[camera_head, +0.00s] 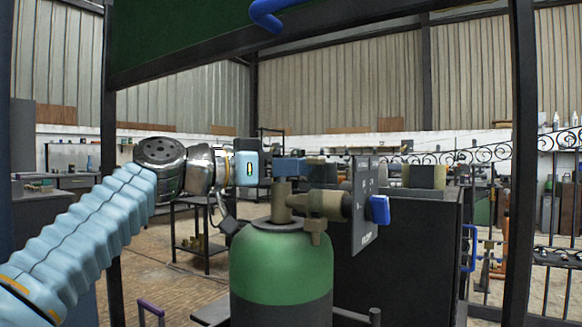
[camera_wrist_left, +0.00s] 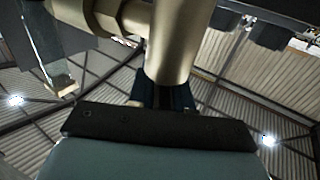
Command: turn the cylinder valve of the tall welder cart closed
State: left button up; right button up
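The welder cart's gas cylinder (camera_head: 281,260), with a green shoulder and dark body, stands upright at the centre. A brass valve stem (camera_head: 281,205) rises from it, with a blue valve handle (camera_head: 290,167) on top. My left gripper (camera_head: 272,168) comes in from the left at handle height, right against the handle's left end. In the left wrist view, the stem (camera_wrist_left: 175,45) fills the upper middle, just beyond the gripper's black palm edge (camera_wrist_left: 160,128). Dark blue parts sit between palm and stem. The fingertips and any grip on the handle are not clear. My right gripper is not in view.
A dark cabinet (camera_head: 425,265) stands right of the cylinder. A dark panel (camera_head: 364,205) with a blue knob (camera_head: 378,210) faces right beside the valve. Dark posts (camera_head: 522,150) stand at the sides, and a blue bent bar (camera_head: 268,14) shows overhead. Workbenches are farther back.

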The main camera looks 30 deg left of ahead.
pick_arm(q)
grip_shut()
